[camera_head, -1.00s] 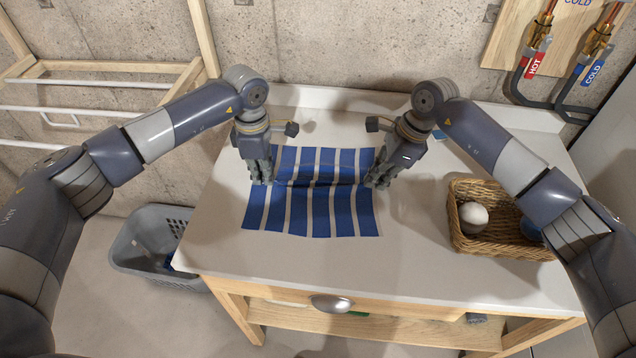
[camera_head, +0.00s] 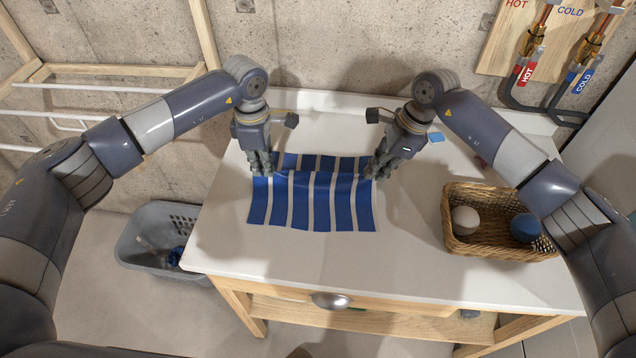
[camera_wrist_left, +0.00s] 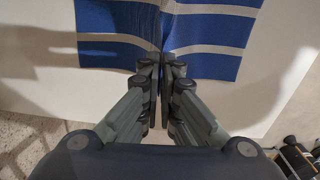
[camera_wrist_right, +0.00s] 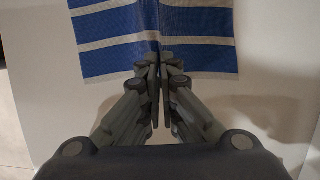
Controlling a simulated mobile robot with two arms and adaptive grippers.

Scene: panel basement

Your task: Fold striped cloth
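The blue and white striped cloth (camera_head: 312,206) lies on the white tabletop, with a raised ridge across it between my two grippers. Its front part lies flat toward me, and a shorter strip shows behind the ridge. My left gripper (camera_head: 263,172) is at the cloth's left edge, its fingers closed with cloth pinched between them in the left wrist view (camera_wrist_left: 162,62). My right gripper (camera_head: 378,173) is at the right edge, its fingers closed on the cloth edge in the right wrist view (camera_wrist_right: 158,58). The cloth's far edge is partly hidden behind the ridge.
A wicker basket (camera_head: 490,250) with a white ball (camera_head: 465,220) and a blue ball (camera_head: 525,228) stands on the table's right. A grey laundry basket (camera_head: 150,235) is on the floor at left. The tabletop (camera_head: 330,268) in front of the cloth is clear.

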